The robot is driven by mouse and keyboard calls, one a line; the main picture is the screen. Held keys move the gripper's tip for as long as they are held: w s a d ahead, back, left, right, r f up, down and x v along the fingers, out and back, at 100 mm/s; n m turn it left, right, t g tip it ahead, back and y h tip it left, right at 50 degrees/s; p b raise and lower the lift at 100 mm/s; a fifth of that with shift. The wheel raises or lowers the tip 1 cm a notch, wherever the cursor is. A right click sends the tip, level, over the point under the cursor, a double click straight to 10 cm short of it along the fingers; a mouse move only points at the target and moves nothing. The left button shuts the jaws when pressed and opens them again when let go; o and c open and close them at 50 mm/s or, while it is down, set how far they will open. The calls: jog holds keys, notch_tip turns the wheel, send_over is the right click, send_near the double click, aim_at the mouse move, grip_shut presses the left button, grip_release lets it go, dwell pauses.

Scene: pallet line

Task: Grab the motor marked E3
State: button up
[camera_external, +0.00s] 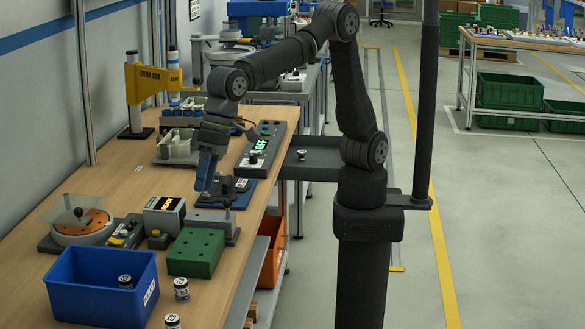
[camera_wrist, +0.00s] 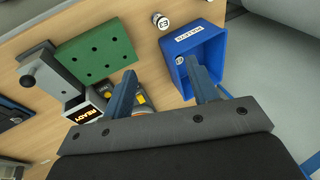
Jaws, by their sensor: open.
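A small silver-and-black motor (camera_wrist: 162,21), whose top mark looks like E3, stands on the bench between the green block and the blue bin in the wrist view. It appears to be the motor (camera_external: 181,289) to the right of the bin in the external view. My gripper (camera_external: 206,184) is above the bench, well beyond that motor toward the back. Its blue fingers (camera_wrist: 161,68) are apart, with nothing held between them. Another motor (camera_external: 125,282) is inside the bin, and one more (camera_external: 172,321) stands at the lower edge; their marks are unclear.
The blue bin (camera_external: 76,310) and green block (camera_external: 194,254) flank the motor. A READY display box (camera_external: 165,213), a grey fixture (camera_external: 213,224) and a round orange-topped station (camera_external: 82,225) lie between it and the back. The yellow stand (camera_external: 133,90) rises behind.

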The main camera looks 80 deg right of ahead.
aim_at(182, 281)
jog(key=w+a+f+n, duration=0.1)
jog(key=a+f+n, duration=0.1)
jog(key=f, duration=0.4)
jog(key=w+a+f+n, duration=0.1)
jog(key=a+f+n, duration=0.2)
jog(key=f, duration=0.3)
jog(key=w+a+f+n+t+h, duration=0.1)
jog(key=a+f+n, duration=0.1)
jog(key=f, duration=0.4)
jog(key=shift+w+a+n, duration=0.25)
jog(key=shift+a+n, duration=0.15)
jog(key=shift+n, duration=0.4)
jog(key=shift+x, duration=2.75)
jog(key=shift+d, duration=0.2)
jog(key=c, duration=1.1)
jog(key=shift+r, duration=0.15)
